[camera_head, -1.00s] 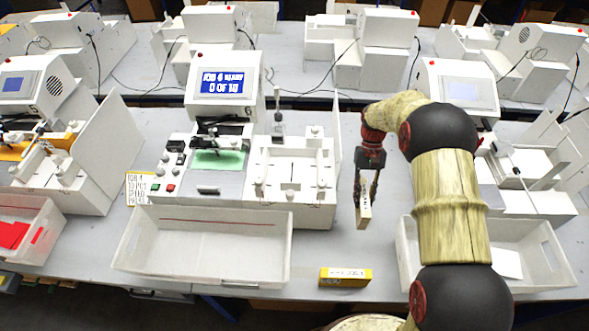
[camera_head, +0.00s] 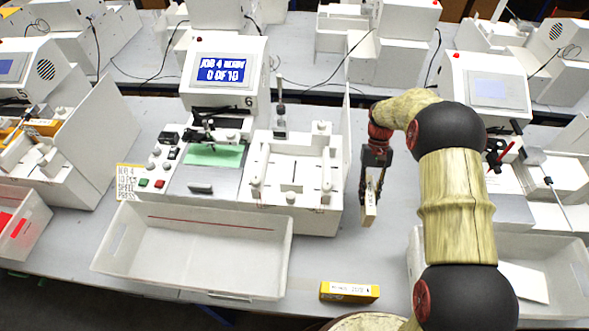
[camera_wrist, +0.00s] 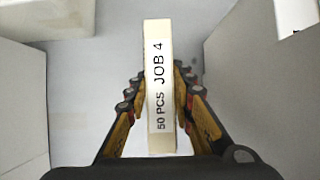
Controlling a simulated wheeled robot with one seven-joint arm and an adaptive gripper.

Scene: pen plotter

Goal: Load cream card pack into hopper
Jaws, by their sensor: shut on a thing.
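My gripper (camera_head: 372,182) is shut on the cream card pack (camera_head: 370,205), which hangs upright above the table, right of the middle plotter. In the wrist view the pack (camera_wrist: 160,90) sits between the fingers, its narrow side reading "50 PCS JOB 4". The plotter's hopper seems to be the white walled bay (camera_head: 296,172) on the right half of the machine; it looks empty. The plotter's screen (camera_head: 221,70) reads "JOB 4", a blurred word and "0 OF 10". A green card (camera_head: 214,155) lies on the plotter bed. My gripper is apart from the machine.
A yellow pack (camera_head: 349,292) lies at the table's front edge. A white open tray (camera_head: 190,250) stands before the plotter. A tall white side panel (camera_head: 347,130) rises between the hopper and my gripper. Another plotter and tray (camera_head: 560,262) stand on the right.

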